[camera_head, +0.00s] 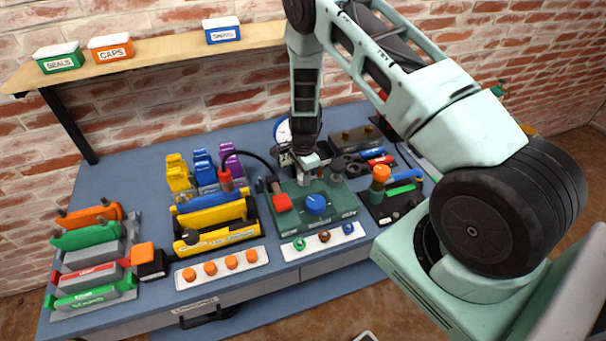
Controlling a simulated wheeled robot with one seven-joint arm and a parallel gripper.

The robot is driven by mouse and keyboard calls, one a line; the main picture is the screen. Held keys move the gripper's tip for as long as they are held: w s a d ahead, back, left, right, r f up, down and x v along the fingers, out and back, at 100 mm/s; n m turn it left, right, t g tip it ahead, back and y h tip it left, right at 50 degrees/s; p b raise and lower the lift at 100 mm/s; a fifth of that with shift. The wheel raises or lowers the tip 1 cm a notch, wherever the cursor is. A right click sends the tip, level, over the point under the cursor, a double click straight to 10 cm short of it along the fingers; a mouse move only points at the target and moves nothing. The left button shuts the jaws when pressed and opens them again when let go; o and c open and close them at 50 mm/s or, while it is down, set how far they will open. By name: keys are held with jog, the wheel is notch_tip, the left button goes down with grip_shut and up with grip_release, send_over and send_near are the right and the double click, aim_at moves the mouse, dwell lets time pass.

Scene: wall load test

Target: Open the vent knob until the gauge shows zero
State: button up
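A green panel box (340,219) stands near the middle of the bench. A round blue knob (316,204) sits on its top face, with a red block (282,203) to its left. I cannot tell from the small lettering which part is the vent knob. A round white-faced dial with a blue rim (282,131) stands behind the box, partly covered by my arm; its needle cannot be read. My gripper (312,170) is low over the back of the box, behind the blue knob. Its fingers are too small and covered to show whether they are open.
A strip with three coloured rings (324,237) lies before the box. Yellow and blue tools in a black holder (258,226) stand left; an orange-topped post (380,174) stands right. A wooden shelf (150,66) with labelled boxes hangs above. The bench's left back is bare.

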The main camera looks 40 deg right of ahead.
jog(key=n+b, duration=0.1)
jog(key=n, duration=0.1)
jog(key=n+b, duration=0.1)
jog(key=b, duration=0.1)
jog(key=shift+f+n, duration=0.2)
jog(key=shift+n, duration=0.2)
jog(key=n+b, duration=0.3)
jog(key=n, duration=0.1)
jog(key=shift+n, duration=0.3)
jog(key=n+b, duration=0.2)
jog(key=n, duration=0.2)
jog(key=shift+r+n, duration=0.1)
jog(key=shift+n, duration=0.2)
jog(key=shift+r+n+b, duration=0.1)
jog(key=shift+n+b, duration=0.85)
jog(key=shift+n, duration=1.25)
jog(key=o, duration=1)
